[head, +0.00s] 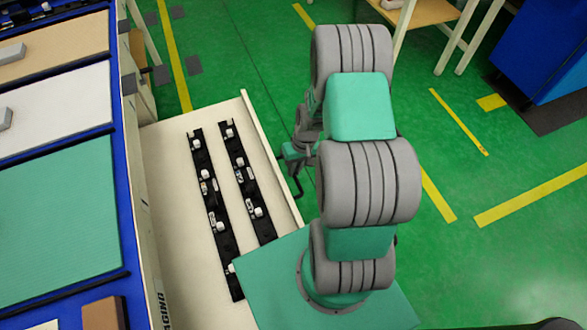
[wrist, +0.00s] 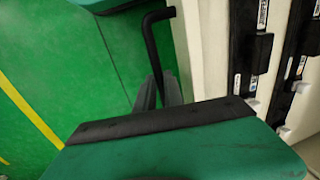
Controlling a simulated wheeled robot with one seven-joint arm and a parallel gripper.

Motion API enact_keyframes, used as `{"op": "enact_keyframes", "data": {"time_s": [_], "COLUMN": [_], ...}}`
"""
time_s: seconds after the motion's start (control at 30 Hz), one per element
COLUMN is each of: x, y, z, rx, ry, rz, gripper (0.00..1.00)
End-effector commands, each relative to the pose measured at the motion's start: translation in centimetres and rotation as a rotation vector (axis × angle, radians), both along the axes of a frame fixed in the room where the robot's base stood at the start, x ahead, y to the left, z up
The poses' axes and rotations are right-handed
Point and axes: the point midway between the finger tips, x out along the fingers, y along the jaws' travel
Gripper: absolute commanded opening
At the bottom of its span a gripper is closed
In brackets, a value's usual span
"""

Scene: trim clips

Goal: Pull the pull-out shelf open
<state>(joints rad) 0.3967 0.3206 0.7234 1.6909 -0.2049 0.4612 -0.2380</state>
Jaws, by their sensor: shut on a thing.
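The pull-out shelf (head: 165,165) is a cream tray that stands out to the right of the blue workbench in the head view. Its bed shows bare around two black strips carrying small white and grey clips. Its cream front also shows in the wrist view (wrist: 208,60). A black bent bar handle (wrist: 152,42) is on the shelf's outer side. My gripper (wrist: 160,93) is shut on this handle, with its two dark fingers on either side of the bar. In the head view my arm hides part of the gripper and the shelf's near right corner.
The blue workbench (head: 128,190) with coloured mats lies along the left. Green floor with yellow lines is open to the right of the shelf. A light wooden table (head: 425,12) and a blue cabinet (head: 545,50) stand at the back right.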

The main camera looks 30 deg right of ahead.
Motion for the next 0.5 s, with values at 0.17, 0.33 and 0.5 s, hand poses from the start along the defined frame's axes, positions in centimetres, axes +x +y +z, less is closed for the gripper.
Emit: {"op": "enact_keyframes", "data": {"time_s": [0.17,0.33,0.5], "x": [0.31,0.26,0.19], "y": [-0.76,-0.56,-0.31], "z": [0.14,0.13,0.09], "rx": [-0.014,-0.011,-0.009], "ry": [-0.007,-0.006,-0.003], "rz": [-0.012,-0.008,-0.004], "gripper": [0.16,0.3,0.34]}}
